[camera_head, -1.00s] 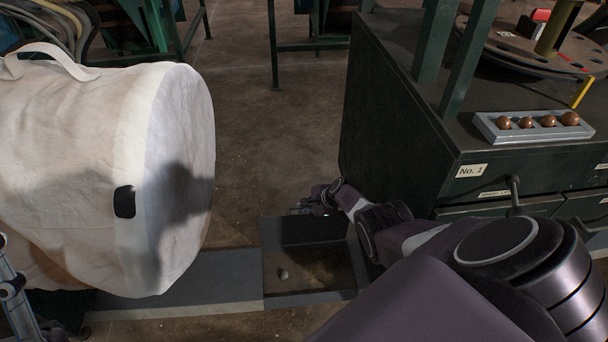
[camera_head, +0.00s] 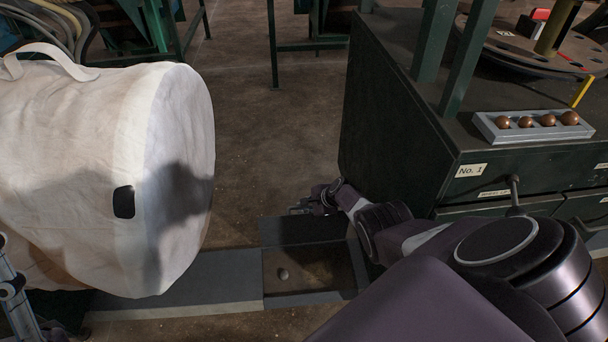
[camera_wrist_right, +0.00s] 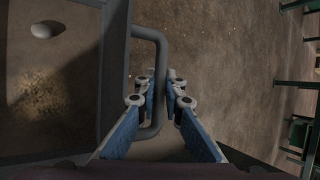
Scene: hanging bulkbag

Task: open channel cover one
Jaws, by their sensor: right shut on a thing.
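The channel cover (camera_head: 302,232) is a dark grey panel standing raised at the far edge of the floor channel. Below it the channel section (camera_head: 338,272) is uncovered, with a small pale lump (camera_head: 283,274) lying inside. My right gripper (camera_head: 302,208) is at the cover's far side, small and partly hidden. In the wrist view the blue fingers of my right gripper (camera_wrist_right: 162,88) are around the cover's bent grey handle (camera_wrist_right: 162,58), shut on it. The cover's edge (camera_wrist_right: 115,70) and the lump (camera_wrist_right: 43,30) also show there. My left gripper is out of view.
A large white bulk bag (camera_head: 85,170) hangs at the left, over the channel's closed part (camera_head: 215,275). A dark green cabinet (camera_head: 400,120) labelled No. 1 stands at the right, close to my arm. A grey tray (camera_head: 490,128) with brown balls sits on it. Floor behind the channel is clear.

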